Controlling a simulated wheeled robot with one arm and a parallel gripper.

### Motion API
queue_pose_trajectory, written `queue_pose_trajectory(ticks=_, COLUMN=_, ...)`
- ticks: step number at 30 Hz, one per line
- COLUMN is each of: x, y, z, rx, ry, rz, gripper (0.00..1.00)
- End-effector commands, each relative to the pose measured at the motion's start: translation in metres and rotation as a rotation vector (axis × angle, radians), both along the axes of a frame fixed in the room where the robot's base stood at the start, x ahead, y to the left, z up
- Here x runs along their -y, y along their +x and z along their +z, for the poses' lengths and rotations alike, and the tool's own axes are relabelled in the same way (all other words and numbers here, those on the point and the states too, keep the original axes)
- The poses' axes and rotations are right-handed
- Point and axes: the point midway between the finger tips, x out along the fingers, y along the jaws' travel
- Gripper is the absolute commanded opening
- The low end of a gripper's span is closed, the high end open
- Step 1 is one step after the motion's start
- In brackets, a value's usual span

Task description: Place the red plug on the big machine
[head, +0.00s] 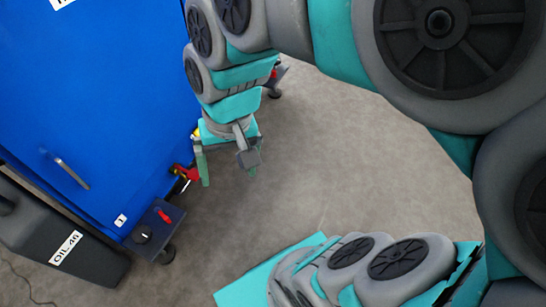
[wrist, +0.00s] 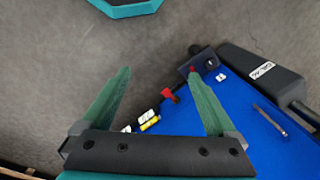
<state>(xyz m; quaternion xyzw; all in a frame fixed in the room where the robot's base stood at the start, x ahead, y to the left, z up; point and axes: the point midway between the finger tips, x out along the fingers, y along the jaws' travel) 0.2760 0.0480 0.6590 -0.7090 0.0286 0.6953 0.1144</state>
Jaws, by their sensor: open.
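The big blue machine (head: 105,110) fills the left of the head view and also shows in the wrist view (wrist: 235,115). A small red piece (head: 164,216) lies on a dark ledge (head: 150,232) at its lower corner. A larger red part (head: 188,174) sits at the machine's edge beside my gripper; it also shows in the wrist view (wrist: 169,96). I cannot tell for sure which red thing is the plug. My gripper (head: 228,180) is open, with nothing between its green fingers (wrist: 160,76), and hangs just right of the machine's edge.
A dark container (head: 50,235) labelled OIL 46 stands against the machine at lower left. A yellow part (wrist: 150,123) is near the larger red part. A metal handle (head: 72,174) juts from the blue face. Grey floor (head: 330,170) to the right is clear.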

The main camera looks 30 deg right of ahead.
Motion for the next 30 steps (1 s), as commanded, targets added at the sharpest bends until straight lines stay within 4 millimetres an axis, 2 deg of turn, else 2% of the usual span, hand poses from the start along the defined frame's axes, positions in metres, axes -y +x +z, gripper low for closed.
queue_pose_trajectory(ticks=1, x=0.016, y=-0.025, z=-0.016, rx=-0.054, ry=-0.042, rz=0.052, gripper=0.93)
queue_pose_trajectory(ticks=3, x=0.031, y=-0.050, z=-0.029, rx=-0.108, ry=-0.077, rz=0.121, gripper=0.93)
queue_pose_trajectory(ticks=7, x=0.046, y=-0.077, z=-0.042, rx=-0.168, ry=-0.103, rz=0.195, gripper=0.93)
queue_pose_trajectory(ticks=10, x=0.049, y=-0.082, z=-0.044, rx=-0.179, ry=-0.107, rz=0.212, gripper=0.93)
queue_pose_trajectory(ticks=30, x=0.048, y=-0.081, z=-0.043, rx=-0.178, ry=-0.106, rz=0.213, gripper=0.93)
